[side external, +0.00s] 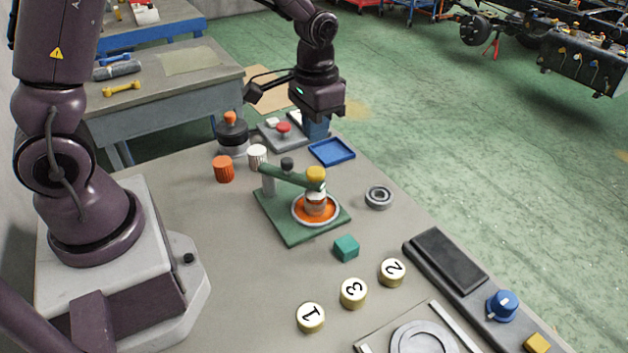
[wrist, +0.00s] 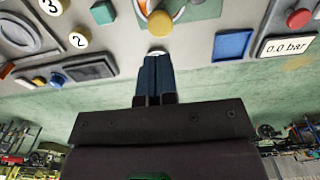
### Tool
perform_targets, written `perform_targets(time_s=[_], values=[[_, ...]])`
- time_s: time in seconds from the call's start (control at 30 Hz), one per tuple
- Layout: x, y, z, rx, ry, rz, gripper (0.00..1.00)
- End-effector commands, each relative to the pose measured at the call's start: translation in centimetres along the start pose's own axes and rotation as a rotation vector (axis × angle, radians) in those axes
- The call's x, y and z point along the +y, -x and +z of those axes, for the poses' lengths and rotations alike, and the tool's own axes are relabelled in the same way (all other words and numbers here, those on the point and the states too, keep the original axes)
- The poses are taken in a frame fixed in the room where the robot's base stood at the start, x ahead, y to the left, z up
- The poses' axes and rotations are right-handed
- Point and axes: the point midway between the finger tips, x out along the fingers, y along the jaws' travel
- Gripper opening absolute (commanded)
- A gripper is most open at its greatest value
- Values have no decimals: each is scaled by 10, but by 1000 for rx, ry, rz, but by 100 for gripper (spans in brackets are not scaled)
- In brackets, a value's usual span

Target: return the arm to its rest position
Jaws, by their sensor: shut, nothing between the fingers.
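My gripper (side external: 316,134) hangs over the far right edge of the workbench in the side view, with its dark blue fingers pointing down. It is near the blue tray (side external: 332,151) and the small panel with a red button (side external: 283,128). In the wrist view the fingers of my gripper (wrist: 157,56) are together with nothing between them. The fingertips overlap a bearing ring in that picture, and most of the ring is hidden there. My arm is raised and reaches across the back of the bench.
A green fixture (side external: 290,229) holds a yellow-topped stack on an orange disc. A bearing ring (side external: 379,197), teal cube (side external: 346,247) and numbered caps (side external: 353,293) lie nearby. Orange (side external: 223,169) and white (side external: 257,156) knobs stand behind.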

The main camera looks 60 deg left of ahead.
Motion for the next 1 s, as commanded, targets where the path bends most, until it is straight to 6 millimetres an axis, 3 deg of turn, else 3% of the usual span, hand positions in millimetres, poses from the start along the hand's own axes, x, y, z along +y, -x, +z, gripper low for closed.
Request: perform_targets(time_s=[0.27,0.37,0.47,0.8,1.0], values=[[0,1,0,-3,2,0,0],[1,-4,14,-46,10,3,0],[2,12,32,-43,18,1,0],[12,99,105,154,23,-6,0],[16,132,145,317,16,-4,0]])
